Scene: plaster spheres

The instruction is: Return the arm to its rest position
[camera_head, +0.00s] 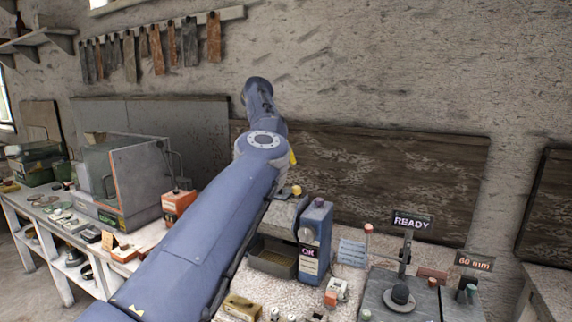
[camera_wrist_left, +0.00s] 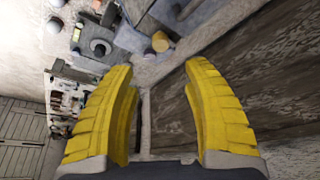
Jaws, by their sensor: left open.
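My left arm (camera_head: 200,235), blue-grey, reaches from the lower left up across the middle of the head view. Its bent upper part stands in front of the back wall. Only a yellow sliver of my left gripper (camera_head: 292,157) shows beside the arm; the rest is hidden. In the left wrist view the two yellow fingers of the left gripper (camera_wrist_left: 160,65) are spread wide, with nothing between them. My right gripper is in neither view.
A blue box marked OK (camera_head: 316,235) stands right of the arm. A grey cabinet (camera_head: 125,185) stands left. A wooden board (camera_head: 390,185) lines the wall.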

